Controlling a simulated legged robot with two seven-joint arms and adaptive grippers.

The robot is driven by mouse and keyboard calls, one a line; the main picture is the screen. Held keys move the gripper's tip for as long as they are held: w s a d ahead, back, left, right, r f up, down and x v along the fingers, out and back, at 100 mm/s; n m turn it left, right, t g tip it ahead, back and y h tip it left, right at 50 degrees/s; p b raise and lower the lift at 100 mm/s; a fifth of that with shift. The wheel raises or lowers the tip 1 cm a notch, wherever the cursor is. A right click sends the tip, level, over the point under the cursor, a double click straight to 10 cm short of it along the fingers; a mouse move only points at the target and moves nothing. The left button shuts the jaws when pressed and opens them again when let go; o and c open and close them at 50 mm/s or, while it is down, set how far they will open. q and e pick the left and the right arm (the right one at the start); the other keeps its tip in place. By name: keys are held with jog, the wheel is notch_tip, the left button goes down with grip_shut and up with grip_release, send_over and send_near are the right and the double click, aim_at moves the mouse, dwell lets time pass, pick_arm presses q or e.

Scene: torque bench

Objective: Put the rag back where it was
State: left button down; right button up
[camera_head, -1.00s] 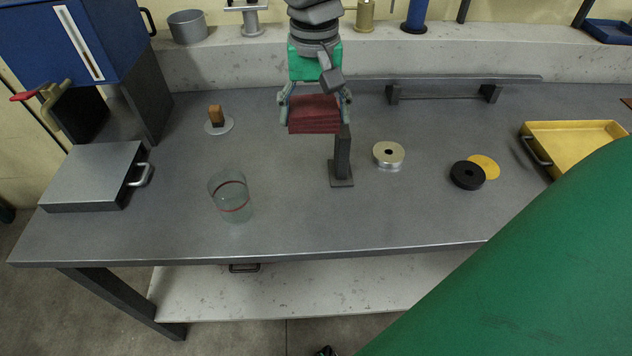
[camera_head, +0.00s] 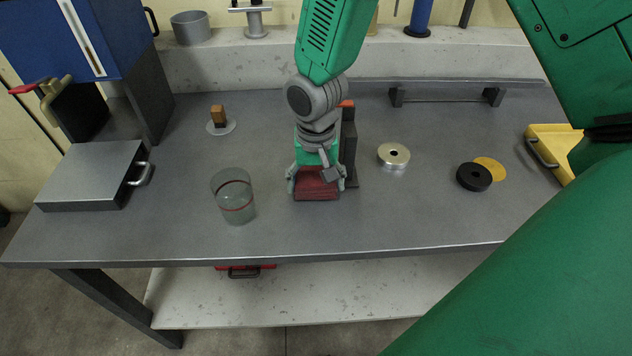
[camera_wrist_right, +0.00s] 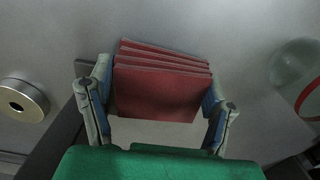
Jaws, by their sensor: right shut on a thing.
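The red folded rag (camera_head: 317,190) is between the fingers of my right gripper (camera_head: 316,182), low over the middle of the grey bench. In the right wrist view the rag (camera_wrist_right: 165,88) shows as several stacked layers, gripped at both sides by the fingers (camera_wrist_right: 158,105). I cannot tell whether its underside touches the bench top. A dark upright post (camera_head: 350,150) stands just right of the gripper, partly hidden by my arm. My left gripper is not in view.
A clear glass jar (camera_head: 234,197) stands left of the rag. A silver ring (camera_head: 393,157) and a black ring (camera_head: 474,177) by a yellow disc (camera_head: 490,168) lie to the right. A grey case (camera_head: 92,177) sits at left. The bench front (camera_head: 300,236) is clear.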

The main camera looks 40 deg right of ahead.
aim_at(316, 180)
jog(key=shift+d, duration=0.1)
jog(key=o, duration=1)
jog(key=shift+d+f, duration=0.2)
jog(key=shift+d, duration=0.3)
jog(key=shift+a+r, duration=0.3)
jog(key=r, duration=0.3)
jog(key=r+p, duration=0.1)
jog(key=shift+w+a+r, duration=0.1)
jog(key=shift+a+r, duration=0.15)
jog(key=shift+r, duration=0.1)
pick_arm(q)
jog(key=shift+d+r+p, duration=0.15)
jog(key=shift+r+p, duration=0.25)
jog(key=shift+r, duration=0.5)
pick_arm(e)
jog(key=r, duration=0.7)
jog(key=shift+d, duration=0.2)
